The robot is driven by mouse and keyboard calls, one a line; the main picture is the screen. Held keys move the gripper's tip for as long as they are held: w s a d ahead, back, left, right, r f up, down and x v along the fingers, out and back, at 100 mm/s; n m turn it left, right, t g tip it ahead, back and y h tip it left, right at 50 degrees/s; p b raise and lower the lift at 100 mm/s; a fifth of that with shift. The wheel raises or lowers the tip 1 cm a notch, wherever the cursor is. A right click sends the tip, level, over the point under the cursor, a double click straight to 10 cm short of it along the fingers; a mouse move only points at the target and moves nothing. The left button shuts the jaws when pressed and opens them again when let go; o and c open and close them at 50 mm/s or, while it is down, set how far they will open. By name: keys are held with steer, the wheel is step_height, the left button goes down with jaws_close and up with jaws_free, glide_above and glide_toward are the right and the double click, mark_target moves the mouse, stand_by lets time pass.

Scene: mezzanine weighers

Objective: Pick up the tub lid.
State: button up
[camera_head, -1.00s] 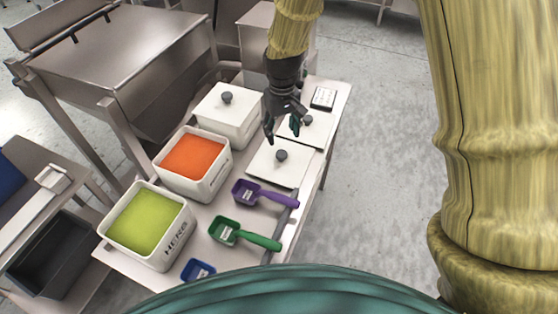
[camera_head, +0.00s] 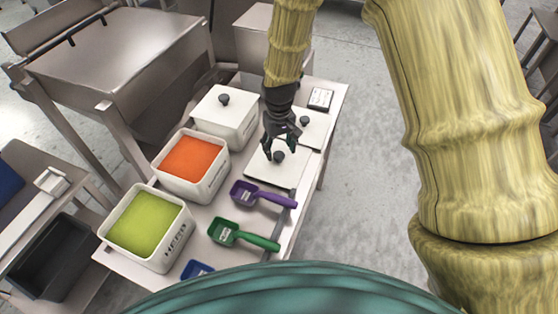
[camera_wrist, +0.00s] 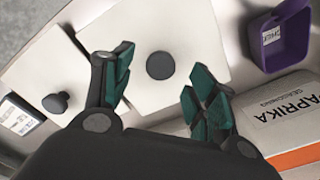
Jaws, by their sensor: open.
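A white square tub lid (camera_head: 262,172) with a dark round knob (camera_head: 279,156) lies flat on the table. Its knob (camera_wrist: 160,65) is near the middle of the wrist view. A second white lid (camera_head: 317,130) with a dark knob lies just behind it. My gripper (camera_head: 281,148) is open and empty over the nearer lid. In the wrist view its two green-padded fingers (camera_wrist: 156,85) stand apart, one toward each side of the knob. The height left between fingertips and knob is hard to judge. The fingers hide part of both lids.
Left of the lids stand a lidded white tub (camera_head: 224,118), an open tub of orange powder (camera_head: 190,158) and an open tub of green powder (camera_head: 146,222). Purple (camera_head: 243,194), green (camera_head: 222,232) and blue (camera_head: 196,270) scoops lie in front. A small dark-faced device (camera_head: 320,98) sits behind.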

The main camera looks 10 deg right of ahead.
mark_target(279, 154)
steer(key=shift+f+p, duration=0.7)
steer(key=shift+f, duration=1.35)
steer(key=c, duration=1.2)
